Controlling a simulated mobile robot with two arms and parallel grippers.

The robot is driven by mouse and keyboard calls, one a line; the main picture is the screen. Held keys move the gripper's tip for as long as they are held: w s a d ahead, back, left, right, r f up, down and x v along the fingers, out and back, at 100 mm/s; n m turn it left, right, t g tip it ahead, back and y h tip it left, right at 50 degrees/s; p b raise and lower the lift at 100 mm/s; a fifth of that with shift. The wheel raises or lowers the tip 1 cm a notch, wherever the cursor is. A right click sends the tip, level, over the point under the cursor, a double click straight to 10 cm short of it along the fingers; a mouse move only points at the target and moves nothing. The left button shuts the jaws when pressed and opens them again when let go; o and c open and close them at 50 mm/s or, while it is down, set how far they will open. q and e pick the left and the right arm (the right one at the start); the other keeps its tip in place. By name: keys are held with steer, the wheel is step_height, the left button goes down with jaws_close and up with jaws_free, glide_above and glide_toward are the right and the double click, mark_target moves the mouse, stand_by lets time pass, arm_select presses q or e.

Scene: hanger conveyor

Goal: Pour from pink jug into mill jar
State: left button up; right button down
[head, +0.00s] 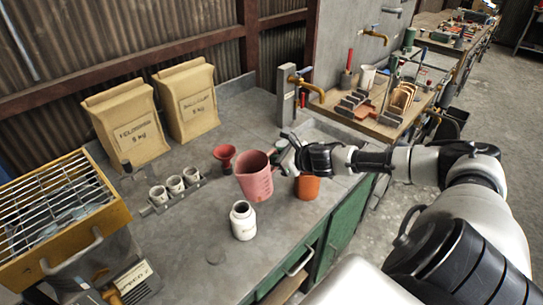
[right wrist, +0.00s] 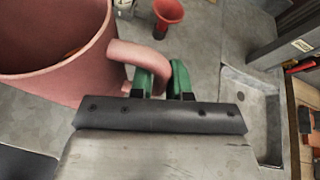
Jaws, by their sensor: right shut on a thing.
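The pink jug (head: 255,180) is in the middle of the head view, roughly upright, its open mouth facing up. In the right wrist view the jug (right wrist: 60,60) fills the upper left, with something orange-brown inside. My right gripper (head: 284,155) is shut on the jug's handle (right wrist: 138,52); its green fingers (right wrist: 162,80) show there. I cannot tell how far the jug's base is above the counter. The white mill jar (head: 243,222) stands upright and open on the counter, just in front of the jug and slightly left. My left gripper is not in view.
A red funnel (head: 225,156) stands behind the jug. An orange container (head: 307,187) is partly behind my right gripper. A holder with small cups (head: 174,188), two paper sacks (head: 125,122) and a yellow wire rack (head: 60,215) are left. Counter (head: 200,245) left of the jar is mostly clear.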

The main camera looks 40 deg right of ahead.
steer(key=shift+d+r+h+p, duration=0.2)
steer(key=shift+r+h+p, duration=0.1)
steer(key=shift+p, duration=0.1)
steer(key=shift+r+n+p, duration=0.25)
steer(key=shift+n+p, duration=0.05)
steer(key=shift+n, duration=0.1)
steer(key=shift+r+h, duration=0.3)
steer(key=shift+r, duration=0.05)
steer(key=shift+a+r+n+p, duration=0.1)
steer(key=shift+r+n+p, duration=0.1)
steer(key=shift+n+p, duration=0.2)
steer(key=shift+f, duration=0.1)
steer(key=shift+r+n+h+p, duration=0.3)
steer(key=shift+r+h+p, duration=0.1)
steer(key=shift+p, duration=0.15)
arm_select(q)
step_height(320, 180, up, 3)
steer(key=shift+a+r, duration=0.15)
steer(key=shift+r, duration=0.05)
